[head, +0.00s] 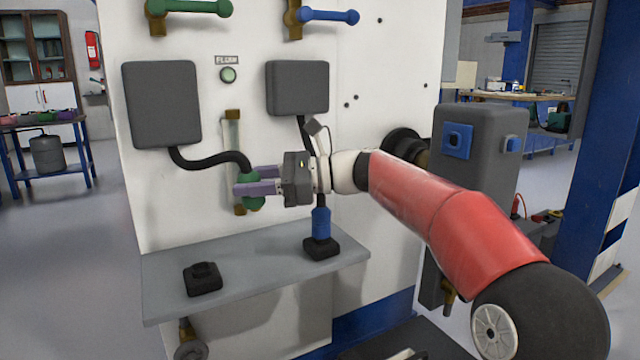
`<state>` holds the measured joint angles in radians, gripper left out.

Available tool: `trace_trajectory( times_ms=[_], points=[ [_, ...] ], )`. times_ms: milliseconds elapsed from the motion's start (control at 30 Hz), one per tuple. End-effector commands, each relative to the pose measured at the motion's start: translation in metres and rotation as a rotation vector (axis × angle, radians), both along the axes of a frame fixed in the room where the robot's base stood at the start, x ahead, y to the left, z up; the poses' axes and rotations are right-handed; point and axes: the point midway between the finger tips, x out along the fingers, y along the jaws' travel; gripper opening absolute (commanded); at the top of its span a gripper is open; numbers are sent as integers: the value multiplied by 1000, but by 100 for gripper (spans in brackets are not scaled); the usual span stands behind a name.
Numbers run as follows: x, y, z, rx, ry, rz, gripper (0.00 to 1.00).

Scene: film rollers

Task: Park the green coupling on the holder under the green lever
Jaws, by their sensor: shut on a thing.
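My gripper (254,181) is shut on the green coupling (252,204), its purple fingers hiding the coupling's middle. The coupling is in the air in front of the white panel, above the grey shelf (240,283). A black hose (205,160) runs from the coupling to the left dark box. The green lever (190,7) is at the top left of the panel. Below it, a black holder (202,280) stands empty on the left part of the shelf. The held coupling is above and to the right of this holder, apart from it.
A blue coupling (321,222) stands upright in a second black holder (321,249) on the shelf's right, under the blue lever (328,16). A brass-coloured fitting (233,116) is on the panel behind my gripper. The shelf between the holders is clear.

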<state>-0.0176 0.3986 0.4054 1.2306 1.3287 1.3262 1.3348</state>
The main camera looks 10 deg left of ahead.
Motion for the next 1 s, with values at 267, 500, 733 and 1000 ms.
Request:
trace_trajectory(
  times_ms=[267, 500, 733, 1000],
  points=[
    [-41, 78, -12, 43, 212, 63, 8],
    [-49, 91, -18, 47, 247, 73, 8],
    [-48, 91, -37, 46, 247, 72, 8],
    [-48, 90, -64, 47, 246, 71, 8]
  ],
)
